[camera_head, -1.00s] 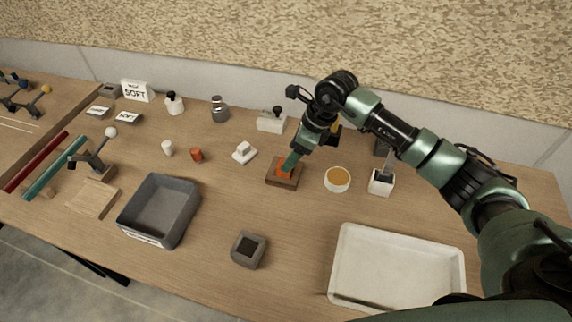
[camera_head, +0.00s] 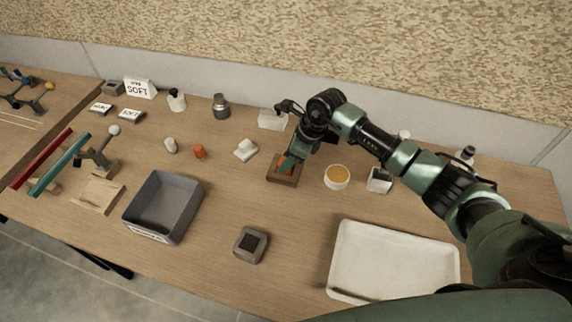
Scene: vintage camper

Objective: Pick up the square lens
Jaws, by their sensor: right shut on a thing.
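The square lens (camera_head: 284,170), which I take to be the small orange piece, is at the brown wooden block (camera_head: 281,181) in the middle of the table. My right gripper (camera_head: 288,164) reaches down to it from the upper right and is shut on it. The fingers cover most of the lens, so I cannot tell whether it is clear of the block. My left gripper is out of view.
A round white dish with amber content (camera_head: 337,177) stands close to the right of the block. A white tray (camera_head: 437,237) lies at front right, a grey bin (camera_head: 190,210) at left and a grey square block (camera_head: 250,245) at front centre. The table between them is clear.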

